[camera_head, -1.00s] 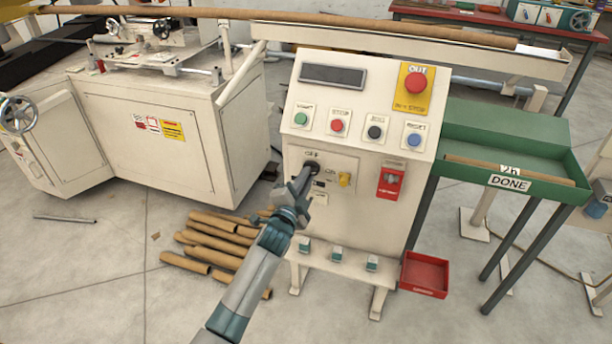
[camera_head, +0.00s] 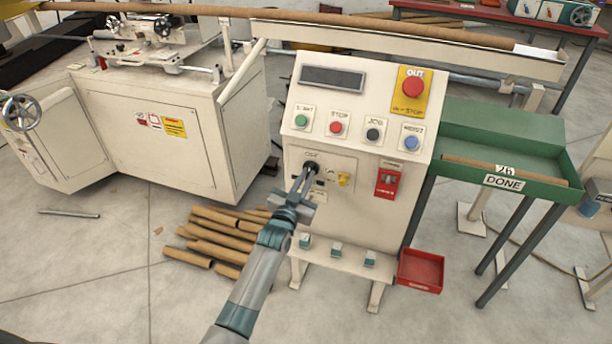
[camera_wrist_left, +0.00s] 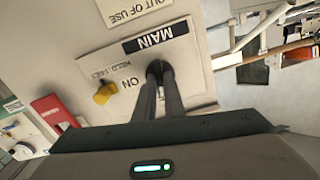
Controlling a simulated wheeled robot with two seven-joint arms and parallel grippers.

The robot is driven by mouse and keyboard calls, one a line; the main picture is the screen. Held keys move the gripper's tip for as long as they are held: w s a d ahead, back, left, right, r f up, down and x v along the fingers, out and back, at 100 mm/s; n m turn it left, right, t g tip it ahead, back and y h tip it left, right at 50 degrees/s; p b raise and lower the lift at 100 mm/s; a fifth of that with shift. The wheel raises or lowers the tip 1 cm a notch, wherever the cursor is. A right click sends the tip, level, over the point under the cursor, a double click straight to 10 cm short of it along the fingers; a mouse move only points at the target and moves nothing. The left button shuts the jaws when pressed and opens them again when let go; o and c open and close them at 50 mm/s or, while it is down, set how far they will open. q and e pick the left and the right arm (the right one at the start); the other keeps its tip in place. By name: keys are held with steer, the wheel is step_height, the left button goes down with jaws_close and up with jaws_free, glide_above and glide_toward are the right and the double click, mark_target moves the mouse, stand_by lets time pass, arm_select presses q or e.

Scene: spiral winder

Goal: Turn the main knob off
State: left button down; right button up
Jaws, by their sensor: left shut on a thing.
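The main knob (camera_head: 311,166) is a small black knob on the cream control panel, under the row of push buttons. My left gripper (camera_head: 307,177) reaches it from below and is shut on it. In the left wrist view the knob (camera_wrist_left: 155,68) shows dark between the fingertips (camera_wrist_left: 160,75), mostly hidden by them. The black MAIN label (camera_wrist_left: 155,37) appears upside down beside it. The knob's exact pointing direction is hard to make out. My right gripper is not in view.
A yellow knob (camera_head: 344,180) sits close to the right of the main knob, with a red switch (camera_head: 388,183) further right. A red emergency stop (camera_head: 411,87) is above. Cardboard tubes (camera_head: 215,240) lie on the floor; a green DONE tray (camera_head: 510,150) stands right.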

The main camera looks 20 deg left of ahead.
arm_select(q)
steer(key=shift+f+n, duration=0.1)
steer(key=shift+n, duration=1)
steer(key=c, duration=1.8)
jaws_free()
steer(key=shift+c, duration=0.2)
steer(key=shift+p, duration=0.3)
steer(key=shift+s, duration=0.1)
steer(key=s+b, duration=0.1)
steer(key=s, duration=1.6)
steer(key=shift+s+a, duration=0.15)
steer(key=shift+a, duration=0.15)
